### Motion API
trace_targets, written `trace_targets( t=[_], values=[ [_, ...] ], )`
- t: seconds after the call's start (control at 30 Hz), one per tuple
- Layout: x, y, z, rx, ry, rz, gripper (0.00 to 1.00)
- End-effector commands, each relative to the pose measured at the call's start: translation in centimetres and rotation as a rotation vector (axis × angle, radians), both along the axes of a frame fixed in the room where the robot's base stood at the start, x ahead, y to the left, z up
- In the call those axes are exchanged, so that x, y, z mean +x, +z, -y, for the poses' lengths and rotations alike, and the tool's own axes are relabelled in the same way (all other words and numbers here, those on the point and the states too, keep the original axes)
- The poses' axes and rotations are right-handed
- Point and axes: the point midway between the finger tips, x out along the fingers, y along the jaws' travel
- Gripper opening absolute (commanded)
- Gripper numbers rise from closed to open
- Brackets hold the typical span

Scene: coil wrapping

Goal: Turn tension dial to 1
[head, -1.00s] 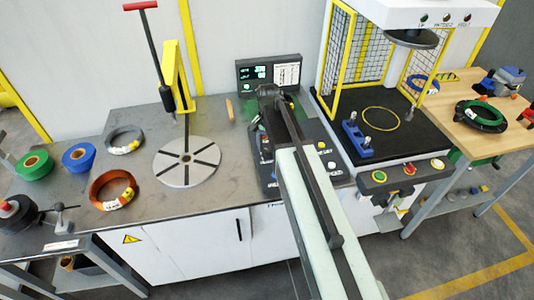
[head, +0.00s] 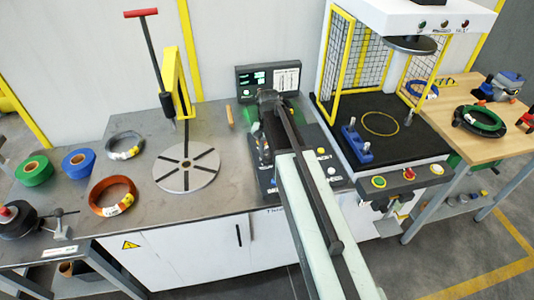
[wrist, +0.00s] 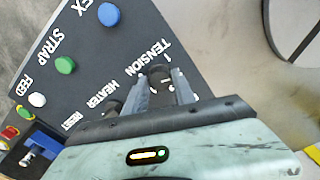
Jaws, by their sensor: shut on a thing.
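The tension dial (wrist: 160,75) is a dark knob on the black control panel, beside the white word TENSION and a figure 1 in the wrist view. My gripper (wrist: 162,84) has one finger on each side of it and is shut on it. The fingers hide part of the dial and some of its scale, so I cannot read its setting. In the head view my arm reaches over the control panel (head: 268,184) and hides the dial.
Blue (wrist: 108,14), green (wrist: 66,65) and white (wrist: 37,100) buttons line the panel. A second dark knob (wrist: 114,106) sits near HEATER, close to one finger. A grey turntable (head: 187,167) lies left of the panel; the yellow-framed press stands right.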

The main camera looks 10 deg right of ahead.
Motion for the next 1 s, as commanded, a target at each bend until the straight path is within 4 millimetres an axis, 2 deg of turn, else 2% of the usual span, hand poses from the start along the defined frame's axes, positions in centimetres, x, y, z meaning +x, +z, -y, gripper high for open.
trace_targets(
  t=[0.6,1.0],
  values=[
    [0.03,-0.01,-0.05,0.000,0.562,0.001,0.00],
    [0.03,-0.01,-0.07,-0.001,0.788,0.001,0.00]
  ],
)
